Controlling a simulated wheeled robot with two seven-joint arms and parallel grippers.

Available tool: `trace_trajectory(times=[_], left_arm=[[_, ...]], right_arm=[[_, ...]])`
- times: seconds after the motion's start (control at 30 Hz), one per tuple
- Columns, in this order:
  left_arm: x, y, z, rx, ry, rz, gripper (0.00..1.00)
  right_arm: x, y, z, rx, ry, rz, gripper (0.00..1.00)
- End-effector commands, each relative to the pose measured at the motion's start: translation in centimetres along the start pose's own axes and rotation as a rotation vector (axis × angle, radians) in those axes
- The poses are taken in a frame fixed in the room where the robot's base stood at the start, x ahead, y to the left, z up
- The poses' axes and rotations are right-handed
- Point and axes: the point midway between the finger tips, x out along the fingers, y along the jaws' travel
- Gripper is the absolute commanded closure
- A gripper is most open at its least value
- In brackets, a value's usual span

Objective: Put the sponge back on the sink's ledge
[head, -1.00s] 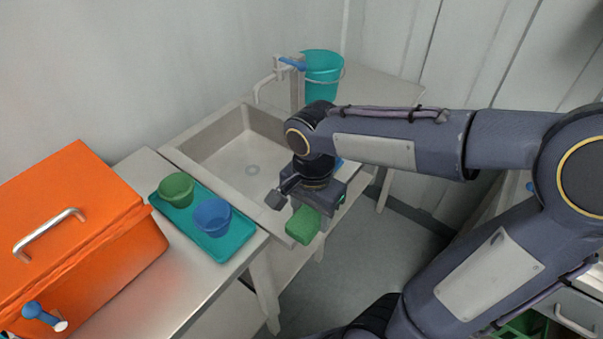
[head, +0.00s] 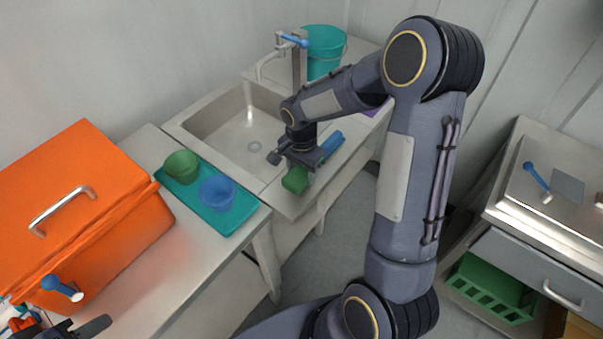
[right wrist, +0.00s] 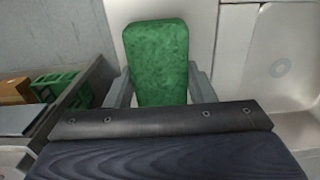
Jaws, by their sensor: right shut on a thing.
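The green sponge (head: 295,180) is held by my right gripper (head: 301,163) at the front ledge (head: 289,205) of the sink (head: 240,130). In the right wrist view the sponge (right wrist: 156,60) stands out between the two fingers, with the pale ledge and basin beyond it. Whether the sponge touches the ledge cannot be told. Part of my left gripper (head: 85,330) shows at the bottom left edge; its jaws are mostly cut off.
A blue item (head: 331,144) lies on the ledge right of my gripper. A teal tray (head: 232,222) with a green and a blue cup stands left of the sink. An orange box (head: 85,215) is further left. A teal bucket (head: 325,48) stands behind the tap (head: 299,62).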

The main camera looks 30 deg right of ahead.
Motion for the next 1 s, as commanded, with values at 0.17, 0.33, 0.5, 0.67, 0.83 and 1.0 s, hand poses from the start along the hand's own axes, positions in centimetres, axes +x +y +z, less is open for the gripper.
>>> trace_trajectory(times=[0.17,0.33,0.5,0.67,0.83,1.0], left_arm=[[-0.1,0.0,0.0,0.000,0.000,0.000,0.64],[-0.1,0.0,0.0,0.000,0.000,0.000,0.64],[0.3,-0.1,0.2,0.000,0.000,0.000,0.64],[0.2,-0.1,0.1,0.000,0.000,0.000,0.64],[0.2,-0.1,0.1,0.000,0.000,0.000,0.64],[0.0,0.0,0.0,0.000,0.000,0.000,0.64]], right_arm=[[1.6,0.1,0.0,0.001,-0.001,0.001,0.72],[1.6,0.1,0.0,0.001,0.000,0.000,0.72],[2.0,0.1,0.0,0.001,0.000,0.000,0.72],[1.9,0.1,0.0,0.001,0.000,0.000,0.34],[1.9,0.1,0.0,0.001,0.000,0.000,0.29],[1.7,0.1,0.0,0.001,0.000,0.000,0.29]])
